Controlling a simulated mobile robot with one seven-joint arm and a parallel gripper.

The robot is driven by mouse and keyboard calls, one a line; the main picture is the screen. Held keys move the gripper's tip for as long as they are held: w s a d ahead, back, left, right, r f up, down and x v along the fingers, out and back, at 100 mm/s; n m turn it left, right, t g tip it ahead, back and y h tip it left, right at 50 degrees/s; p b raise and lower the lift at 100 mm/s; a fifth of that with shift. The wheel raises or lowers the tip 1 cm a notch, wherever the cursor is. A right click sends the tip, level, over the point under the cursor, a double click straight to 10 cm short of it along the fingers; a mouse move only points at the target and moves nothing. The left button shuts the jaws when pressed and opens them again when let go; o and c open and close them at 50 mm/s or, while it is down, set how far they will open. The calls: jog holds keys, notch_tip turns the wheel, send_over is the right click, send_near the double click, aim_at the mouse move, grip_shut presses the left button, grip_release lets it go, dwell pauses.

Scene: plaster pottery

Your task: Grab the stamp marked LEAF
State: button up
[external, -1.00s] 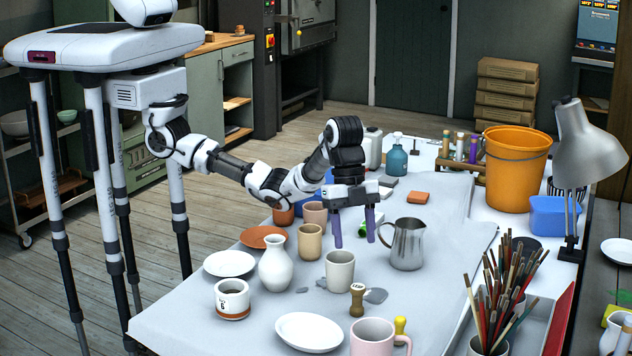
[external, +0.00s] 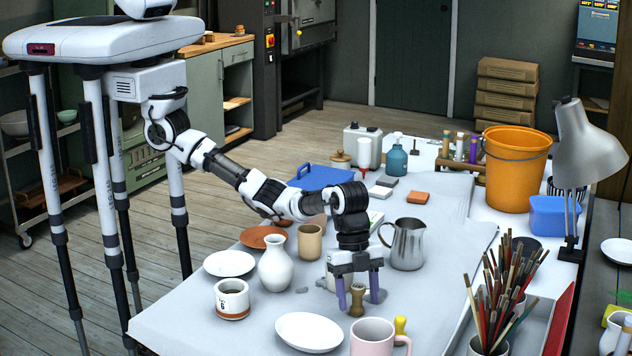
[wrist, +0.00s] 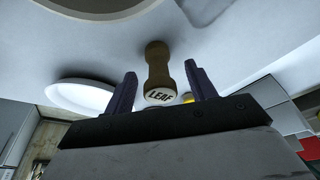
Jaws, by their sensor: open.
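The stamp marked LEAF (wrist: 158,75) stands upright on the table, with a brown waisted handle and a pale end that reads LEAF in the wrist view. It also shows in the external view (external: 357,301). My gripper (external: 358,302) is open, pointing down at the stamp. In the wrist view my gripper (wrist: 160,88) has one purple finger on each side of the stamp, with a gap on both sides. Whether the fingertips are level with the handle is hard to tell.
A pink mug (external: 372,338), a yellow-topped tool (external: 400,325) and a white plate (external: 309,332) stand close in front. A grey-white cup behind is mostly hidden by my gripper. A steel pitcher (external: 407,246) and white vase (external: 275,264) stand farther back.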

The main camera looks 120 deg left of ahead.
jog(key=shift+w+d+f, duration=0.1)
jog(key=shift+f, duration=0.35)
jog(key=shift+c, duration=0.2)
jog(key=c, duration=1)
jog(key=shift+r, duration=0.15)
